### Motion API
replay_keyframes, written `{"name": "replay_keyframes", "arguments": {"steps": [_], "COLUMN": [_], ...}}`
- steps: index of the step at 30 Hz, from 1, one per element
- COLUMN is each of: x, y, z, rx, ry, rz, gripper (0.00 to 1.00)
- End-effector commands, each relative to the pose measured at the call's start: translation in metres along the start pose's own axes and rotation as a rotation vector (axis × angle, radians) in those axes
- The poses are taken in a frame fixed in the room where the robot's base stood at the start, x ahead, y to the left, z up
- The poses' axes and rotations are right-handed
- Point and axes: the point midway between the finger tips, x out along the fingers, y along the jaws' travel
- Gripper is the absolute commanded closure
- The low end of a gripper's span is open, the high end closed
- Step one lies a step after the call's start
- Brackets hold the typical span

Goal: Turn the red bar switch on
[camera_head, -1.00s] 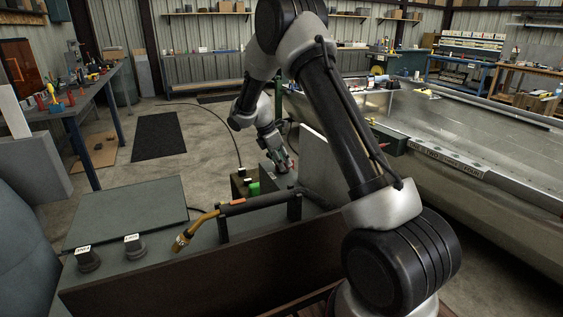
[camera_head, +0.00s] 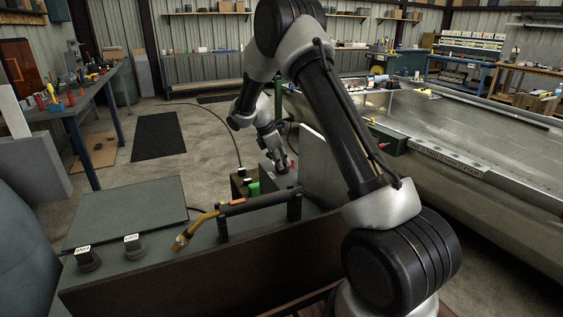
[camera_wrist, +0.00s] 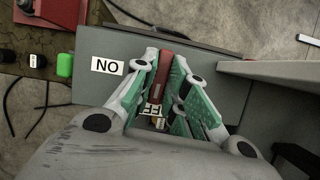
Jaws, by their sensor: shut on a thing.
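The red bar switch (camera_wrist: 165,72) shows in the wrist view on top of a grey box (camera_wrist: 222,82). My gripper (camera_wrist: 166,72) is around the bar, with its green-padded fingers shut on it from both sides. The bar runs roughly up and down in this view. A white ON label (camera_wrist: 107,66), upside down here, lies to the left of the bar. An OFF label (camera_wrist: 152,111), also upside down and partly hidden, lies by the bar's near end. In the head view my gripper (camera_head: 283,166) is small and reaches down to the box top.
A green block (camera_wrist: 65,64) lies left of the box in the wrist view. A light panel (camera_wrist: 270,70) stands close on the right. In the head view, a torch (camera_head: 245,206) rests on a stand in front, and a metal boat hull (camera_head: 470,195) is at right.

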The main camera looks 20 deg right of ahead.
Motion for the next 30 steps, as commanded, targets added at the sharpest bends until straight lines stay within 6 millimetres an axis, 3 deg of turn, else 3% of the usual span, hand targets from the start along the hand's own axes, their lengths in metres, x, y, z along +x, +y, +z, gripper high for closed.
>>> {"name": "replay_keyframes", "arguments": {"steps": [30], "x": [0.0005], "y": [0.0055], "z": [0.0024], "rx": [0.845], "ry": [0.002], "rz": [-0.347], "gripper": [1.00]}}
